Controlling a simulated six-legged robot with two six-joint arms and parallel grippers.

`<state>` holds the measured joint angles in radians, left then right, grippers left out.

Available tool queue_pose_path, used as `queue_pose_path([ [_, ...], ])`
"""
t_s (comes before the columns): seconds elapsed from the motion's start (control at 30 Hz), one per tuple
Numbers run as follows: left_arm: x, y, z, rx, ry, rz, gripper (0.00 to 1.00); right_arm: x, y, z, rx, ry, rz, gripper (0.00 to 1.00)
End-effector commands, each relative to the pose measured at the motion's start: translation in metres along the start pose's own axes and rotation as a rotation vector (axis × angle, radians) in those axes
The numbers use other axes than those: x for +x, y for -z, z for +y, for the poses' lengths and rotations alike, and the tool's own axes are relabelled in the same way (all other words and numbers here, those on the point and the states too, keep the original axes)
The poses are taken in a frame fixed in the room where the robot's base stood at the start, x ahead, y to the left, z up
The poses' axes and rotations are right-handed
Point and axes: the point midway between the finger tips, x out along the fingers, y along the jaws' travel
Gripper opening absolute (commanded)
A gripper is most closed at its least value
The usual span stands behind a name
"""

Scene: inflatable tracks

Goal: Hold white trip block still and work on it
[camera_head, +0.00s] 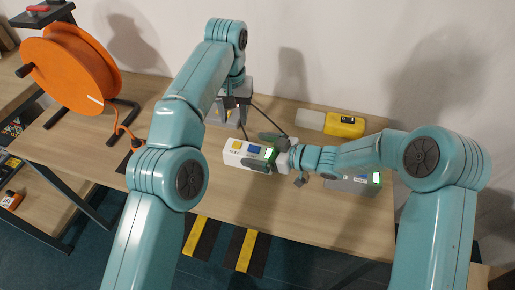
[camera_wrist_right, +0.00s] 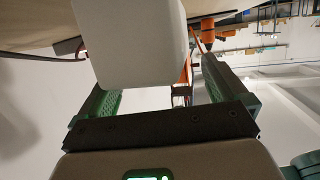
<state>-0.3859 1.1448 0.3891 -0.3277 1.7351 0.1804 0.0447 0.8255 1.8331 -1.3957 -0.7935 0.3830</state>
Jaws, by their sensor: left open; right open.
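The white trip block (camera_head: 232,154) lies on the wooden table, with yellow and blue parts on top and a green light near its right end. My right gripper (camera_head: 263,151) comes from the right with its open fingers on either side of the block's right end. In the right wrist view, a pale block (camera_wrist_right: 130,45) stands between the open fingers of my right gripper (camera_wrist_right: 160,88); I cannot tell whether they touch it. My left gripper (camera_head: 237,108) is open behind the block, pointing down by a grey item, partly hidden by its own arm.
An orange cable reel (camera_head: 70,70) stands at the table's left, its cable running onto the wooden table (camera_head: 310,215). A yellow and grey tool (camera_head: 345,125) lies at the back right. A grey box (camera_head: 350,186) sits under my right forearm. The front middle is clear.

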Motion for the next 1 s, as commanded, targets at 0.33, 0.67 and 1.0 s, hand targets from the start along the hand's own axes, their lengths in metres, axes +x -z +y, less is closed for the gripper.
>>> queue_pose_path([
  [0.33,0.0,0.0,0.0,0.0,0.0,0.0,0.43,0.007,0.0,0.0001,0.0,0.0,0.0,0.99],
  [0.67,0.0,0.0,0.0,0.0,0.0,0.0,0.43,0.0068,-0.0005,-0.0002,0.001,0.0,-0.001,0.26],
  [1.0,0.0003,0.0,0.0,0.0,0.0,0.0,0.43,0.0069,-0.0028,-0.0008,0.005,0.001,-0.005,0.26],
])
